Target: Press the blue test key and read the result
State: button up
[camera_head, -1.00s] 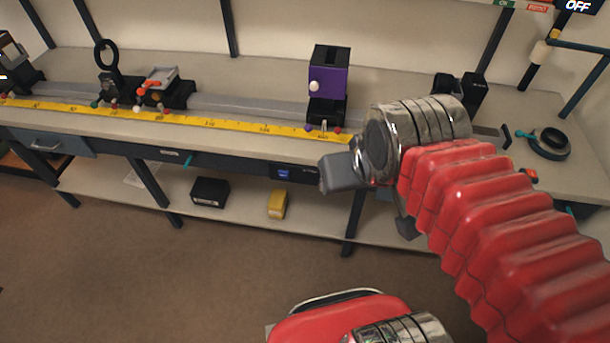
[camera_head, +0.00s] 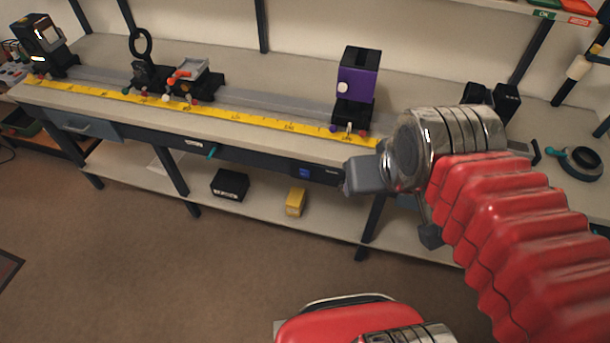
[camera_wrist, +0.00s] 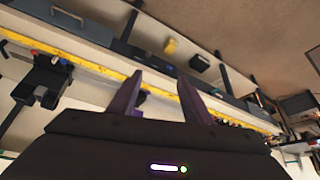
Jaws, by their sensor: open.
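A small blue key (camera_head: 304,172) shows in the head view on the dark front panel under the bench top, left of my arm's end. Faint markings beside it are too small to read. My gripper shows in the wrist view (camera_wrist: 161,88) with its two dark purple fingers apart and nothing visible between them. In the head view my chrome wrist and red arm are right of the key, and the fingers cannot be made out. I see no contact with the key. No readable test result is in view.
The bench carries a yellow scale (camera_head: 210,110), a purple box on a stand (camera_head: 357,82), a ring holder (camera_head: 141,44) and a lamp-like unit (camera_head: 42,36). A black box (camera_head: 230,184) and a yellow block (camera_head: 296,202) sit on the lower shelf. The brown floor in front is clear.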

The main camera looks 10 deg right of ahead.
jog(key=shift+c, duration=0.2)
grip_shut()
dwell(1.4)
